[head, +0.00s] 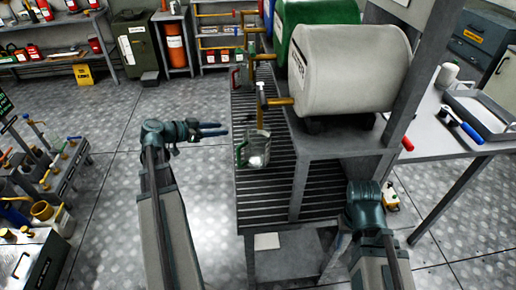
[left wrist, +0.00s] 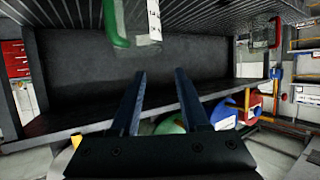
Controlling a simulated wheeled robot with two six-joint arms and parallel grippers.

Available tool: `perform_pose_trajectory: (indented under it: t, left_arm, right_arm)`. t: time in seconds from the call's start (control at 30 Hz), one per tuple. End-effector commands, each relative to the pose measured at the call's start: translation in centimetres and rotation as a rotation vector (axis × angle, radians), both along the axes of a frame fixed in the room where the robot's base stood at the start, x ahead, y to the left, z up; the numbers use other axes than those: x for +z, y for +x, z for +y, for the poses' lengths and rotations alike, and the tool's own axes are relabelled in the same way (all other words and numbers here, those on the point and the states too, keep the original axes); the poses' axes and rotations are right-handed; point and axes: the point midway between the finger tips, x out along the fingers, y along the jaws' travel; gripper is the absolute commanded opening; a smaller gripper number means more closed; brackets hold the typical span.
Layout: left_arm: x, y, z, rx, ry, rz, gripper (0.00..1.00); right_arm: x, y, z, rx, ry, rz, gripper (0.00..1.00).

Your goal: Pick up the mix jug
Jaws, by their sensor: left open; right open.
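A clear jug with a green handle (head: 258,150) stands on the slatted rack below the pale drum's tap; I cannot read a label naming it the mix jug. Its green handle (left wrist: 116,24) and part of its clear, marked body show at the top of the left wrist view. A second jug with a red handle (head: 236,78) stands further back on the rack. My left gripper (head: 222,129) is open and empty, left of the green-handled jug and apart from it. My right gripper (head: 364,205) is low at the right, in front of the stand; its fingers are mostly hidden.
The pale drum (head: 350,70) and its grey stand (head: 340,148) rise right of the jug, with a brass tap (head: 280,101) over the rack (head: 262,205). A side table (head: 440,130) stands right. Open floor (head: 110,110) lies left of the rack.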

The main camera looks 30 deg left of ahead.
Motion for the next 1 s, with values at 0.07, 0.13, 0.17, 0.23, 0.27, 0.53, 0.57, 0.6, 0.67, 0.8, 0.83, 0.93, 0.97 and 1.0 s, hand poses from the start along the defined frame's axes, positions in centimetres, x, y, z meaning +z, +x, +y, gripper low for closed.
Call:
perform_pose_trajectory:
  t: [0.07, 0.13, 0.17, 0.23, 0.27, 0.53, 0.57, 0.6, 0.67, 0.8, 0.83, 0.93, 0.97, 1.0]
  left_arm:
    - [-0.4, 0.5, -0.3, -0.002, 0.000, 0.001, 0.45]
    - [-0.9, 1.4, -0.8, -0.005, -0.001, 0.002, 0.45]
    - [-1.2, 1.8, -1.0, -0.005, -0.001, 0.002, 0.45]
    - [-1.8, 3.0, -1.7, -0.006, -0.001, 0.002, 0.45]
    - [-2.0, 3.4, -1.9, -0.006, -0.001, 0.002, 0.45]
    - [-3.2, 6.4, -3.5, -0.003, -0.002, 0.002, 0.45]
    - [-3.2, 6.5, -3.6, -0.002, -0.001, 0.002, 0.45]
    - [-3.2, 6.7, -3.7, -0.002, -0.001, 0.002, 0.45]
    - [-3.2, 6.8, -3.8, -0.001, -0.001, 0.003, 0.45]
    - [-3.2, 6.8, -3.8, -0.001, -0.001, 0.003, 0.45]
    - [-3.3, 6.9, -3.8, -0.001, -0.001, 0.003, 0.45]
    - [-3.7, 7.5, -4.1, -0.003, -0.001, 0.003, 0.45]
    - [-3.8, 7.7, -4.2, -0.003, -0.001, 0.003, 0.45]
    - [-4.1, 8.1, -4.5, -0.004, -0.002, 0.003, 0.45]
  right_arm:
    - [-0.4, 0.0, 0.0, 0.000, 0.000, 0.000, 0.50]
    - [-0.9, 0.0, 0.0, 0.000, 0.000, 0.000, 0.50]
    - [-1.1, 0.0, 0.0, 0.000, 0.000, 0.000, 0.50]
    - [-1.7, 0.0, 0.0, 0.000, 0.000, 0.000, 0.50]
    - [-1.9, 0.0, 0.0, 0.000, 0.000, 0.000, 0.50]
    - [-3.1, 0.0, 0.0, 0.000, 0.000, 0.000, 0.50]
    - [-3.2, 0.0, 0.0, 0.000, 0.000, 0.000, 0.50]
    - [-3.2, 0.0, 0.0, 0.000, 0.000, 0.000, 0.50]
    - [-3.2, 0.0, 0.0, 0.000, 0.000, 0.000, 0.50]
    - [-3.2, 0.0, 0.0, 0.000, 0.000, 0.000, 0.50]
    - [-3.3, 0.0, 0.0, 0.000, 0.000, 0.000, 0.50]
    - [-3.6, 0.0, 0.0, 0.000, 0.000, 0.000, 0.50]
    - [-3.8, 0.0, 0.0, 0.000, 0.000, 0.000, 0.50]
    - [-4.0, 0.0, 0.0, 0.000, 0.000, 0.000, 0.50]
